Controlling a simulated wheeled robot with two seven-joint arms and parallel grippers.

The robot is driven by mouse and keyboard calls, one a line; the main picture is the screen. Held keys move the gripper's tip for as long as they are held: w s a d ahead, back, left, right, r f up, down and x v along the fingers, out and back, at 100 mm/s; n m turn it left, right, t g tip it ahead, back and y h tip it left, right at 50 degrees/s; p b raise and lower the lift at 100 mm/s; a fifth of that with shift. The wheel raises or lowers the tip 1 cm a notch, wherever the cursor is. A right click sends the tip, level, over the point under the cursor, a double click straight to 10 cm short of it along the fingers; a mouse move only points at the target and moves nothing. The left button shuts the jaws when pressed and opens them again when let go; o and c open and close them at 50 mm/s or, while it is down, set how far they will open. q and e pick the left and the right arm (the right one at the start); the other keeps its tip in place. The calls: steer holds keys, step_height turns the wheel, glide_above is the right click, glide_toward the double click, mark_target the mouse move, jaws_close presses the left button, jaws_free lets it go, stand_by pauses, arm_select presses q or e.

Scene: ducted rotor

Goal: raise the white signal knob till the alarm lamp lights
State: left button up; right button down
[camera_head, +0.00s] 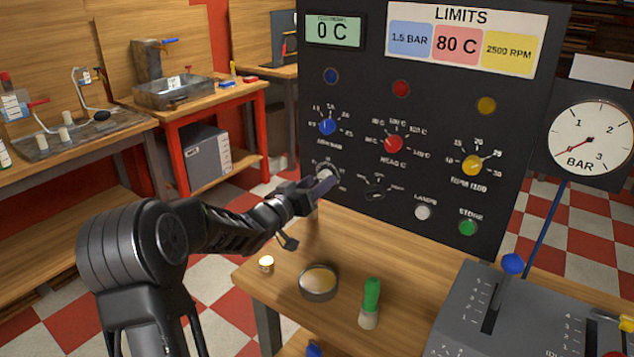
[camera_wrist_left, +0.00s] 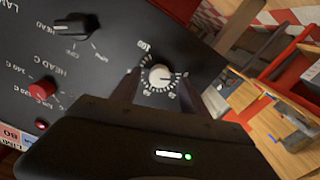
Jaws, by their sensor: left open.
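The white signal knob (camera_head: 325,172) sits low at the left of the dark upright panel, with a numbered scale around it. In the left wrist view the knob (camera_wrist_left: 160,77) shows from the front, between my two fingers, with scale marks up to 100. My left gripper (camera_head: 321,183) is open at the knob, a finger on each side; I cannot tell whether they touch it. Blue (camera_head: 330,75), red (camera_head: 401,88) and yellow (camera_head: 486,105) lamps on the panel look unlit; which is the alarm lamp is unclear.
Blue (camera_head: 327,126), red (camera_head: 393,143) and yellow (camera_head: 472,165) knobs and a black selector (camera_head: 375,193) are close by. The display (camera_head: 332,31) reads 0 C. A tin (camera_head: 318,283) and a green-topped bottle (camera_head: 370,300) stand on the bench below.

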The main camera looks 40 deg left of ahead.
arm_select(q)
steer(key=shift+w, duration=0.1)
steer(key=shift+c, duration=0.4)
jaws_close()
